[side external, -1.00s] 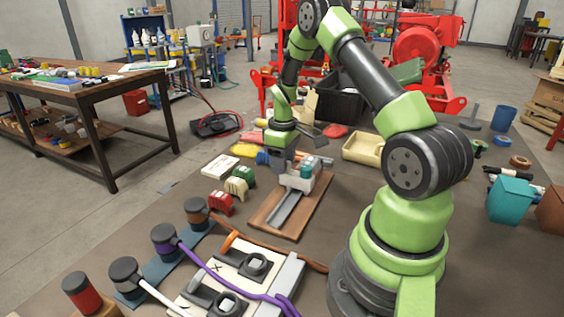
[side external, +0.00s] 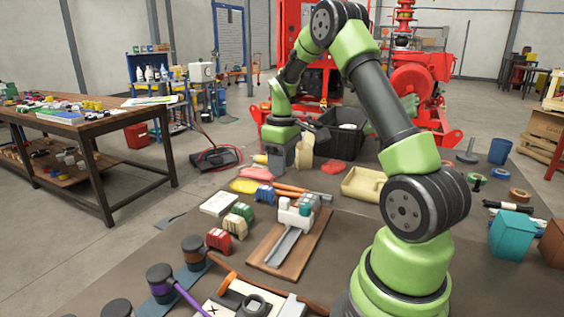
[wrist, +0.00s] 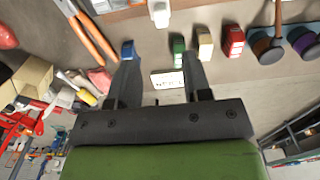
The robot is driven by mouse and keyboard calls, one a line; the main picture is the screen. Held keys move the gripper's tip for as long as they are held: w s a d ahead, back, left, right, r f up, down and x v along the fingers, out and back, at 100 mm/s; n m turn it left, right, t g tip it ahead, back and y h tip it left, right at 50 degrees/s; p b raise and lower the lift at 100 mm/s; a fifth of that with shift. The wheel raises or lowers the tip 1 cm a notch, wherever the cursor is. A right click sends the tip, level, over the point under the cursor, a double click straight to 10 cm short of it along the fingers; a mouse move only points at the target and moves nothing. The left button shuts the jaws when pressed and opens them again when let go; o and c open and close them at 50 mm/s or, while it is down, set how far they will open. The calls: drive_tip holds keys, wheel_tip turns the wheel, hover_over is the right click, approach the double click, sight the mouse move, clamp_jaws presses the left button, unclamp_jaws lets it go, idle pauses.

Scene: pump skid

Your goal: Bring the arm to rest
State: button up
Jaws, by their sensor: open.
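My gripper (side external: 281,168) hangs above the bench behind the wooden board (side external: 318,243), clear of it. In the wrist view its two dark fingers (wrist: 158,72) stand wide apart with nothing between them but bench and a white card (wrist: 167,79) beyond. The board carries a grey metal rail (side external: 283,246) with white and teal modules (side external: 296,213) at its far end. My arm is raised and bent, reaching over the bench.
Red (side external: 218,240), green (side external: 233,227) and blue (side external: 265,194) modules stand left of the board. Orange-handled pliers (wrist: 97,38) lie behind. A beige tray (side external: 364,186) and a black crate (side external: 345,128) stand further back.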

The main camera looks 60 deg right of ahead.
drive_tip(key=s+a+r+m+t, duration=0.1)
drive_tip(key=s+a+r+t, duration=0.15)
drive_tip(key=a+r, duration=0.55)
drive_tip(key=s+a+r+m+t, duration=0.2)
drive_tip(key=s+a+r, duration=0.1)
drive_tip(key=a+r, duration=0.55)
drive_tip(key=s+a+f+m+t+y, duration=0.1)
drive_tip(key=s+a+t+y, duration=0.1)
drive_tip(key=s+a, duration=0.5)
drive_tip(key=shift+s+a+f+t, duration=0.15)
drive_tip(key=shift+s+f+t, duration=0.15)
drive_tip(key=shift+s, duration=0.25)
idle(0.8)
